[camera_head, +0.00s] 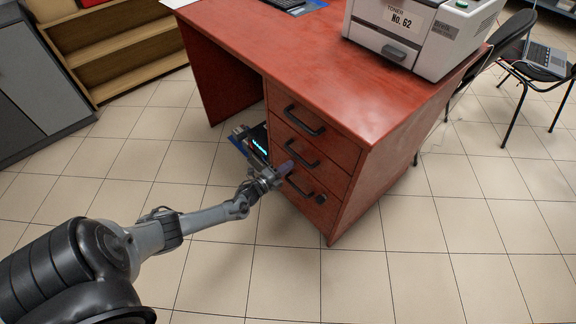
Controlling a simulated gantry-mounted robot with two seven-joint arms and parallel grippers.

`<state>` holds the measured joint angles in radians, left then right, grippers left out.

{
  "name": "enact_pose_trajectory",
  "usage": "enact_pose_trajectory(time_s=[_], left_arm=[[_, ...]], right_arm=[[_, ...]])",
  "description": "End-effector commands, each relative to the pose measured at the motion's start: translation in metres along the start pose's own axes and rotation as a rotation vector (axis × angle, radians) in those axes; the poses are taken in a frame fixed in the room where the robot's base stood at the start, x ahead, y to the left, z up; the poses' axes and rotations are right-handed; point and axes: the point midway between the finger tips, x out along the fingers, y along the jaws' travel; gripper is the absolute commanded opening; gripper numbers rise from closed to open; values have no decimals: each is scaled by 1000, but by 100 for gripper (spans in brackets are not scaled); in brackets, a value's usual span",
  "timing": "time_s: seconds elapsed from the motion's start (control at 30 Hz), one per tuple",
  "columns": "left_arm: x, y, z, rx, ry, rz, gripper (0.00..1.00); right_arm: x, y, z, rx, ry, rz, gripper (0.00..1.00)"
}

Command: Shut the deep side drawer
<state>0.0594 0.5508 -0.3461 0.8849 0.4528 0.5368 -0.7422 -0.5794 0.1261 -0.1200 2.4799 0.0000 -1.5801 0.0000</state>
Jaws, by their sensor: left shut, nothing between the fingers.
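The red wooden desk (345,75) has a side pedestal with a column of drawers, each with a dark bar handle. The deep side drawer seems to be the lowest one (310,206). Its front looks flush or nearly flush with the pedestal; a small gap cannot be ruled out. My left gripper (286,169) is shut and empty, right at the lower drawer fronts near the handles. Whether it touches a front or handle cannot be told. The gripper and wrist hide part of the lower fronts. My right gripper is not in view.
A printer (420,32) stands on the desk top. A dark item with a cyan light (259,142) is beside the pedestal, behind my wrist. A wooden shelf (125,55) stands at upper left, a black chair (515,60) at upper right. The tiled floor in front is clear.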

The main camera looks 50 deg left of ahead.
Motion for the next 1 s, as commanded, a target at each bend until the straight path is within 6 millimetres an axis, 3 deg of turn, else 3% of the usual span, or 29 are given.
enact_pose_trajectory(time_s=[0.5, 0.87, 1.0], left_arm=[[-90, 0, -4, -1, 7, 8, 0], [-119, 1, -4, -1, 8, 9, 0], [-134, -7, -7, -7, 6, 34, 0]], right_arm=[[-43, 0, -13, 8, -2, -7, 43], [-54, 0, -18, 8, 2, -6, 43], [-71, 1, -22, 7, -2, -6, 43]])
